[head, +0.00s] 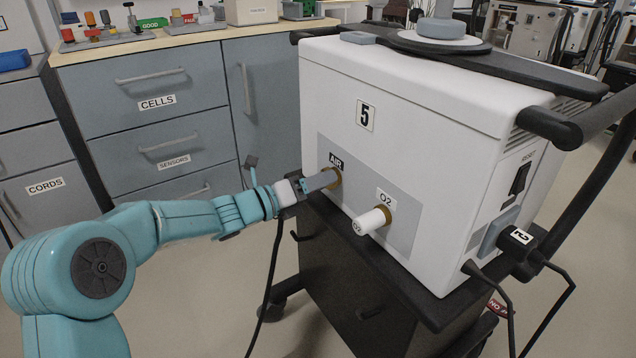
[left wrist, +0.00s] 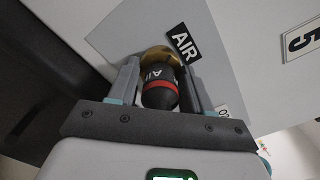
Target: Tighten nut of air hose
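The white ventilator (head: 400,90), marked 5, has a brass AIR port (head: 336,178) on its grey front panel. In the left wrist view a black nut with a red band and AIR lettering (left wrist: 160,92) sits against the brass fitting (left wrist: 160,54). My left gripper (head: 320,180) has its grey fingers on both sides of the nut, apparently touching it. In the head view the fingers hide the nut. A black hose (head: 268,285) hangs down from near the gripper; its join with the nut is hidden. My right gripper is not in view.
A white-capped O2 port (head: 374,221) sticks out just right of the AIR port. The ventilator stands on a dark cart (head: 345,290). Grey drawers (head: 160,130) and a bench stand behind at left. Black cords hang at the right. Floor shows left of the cart.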

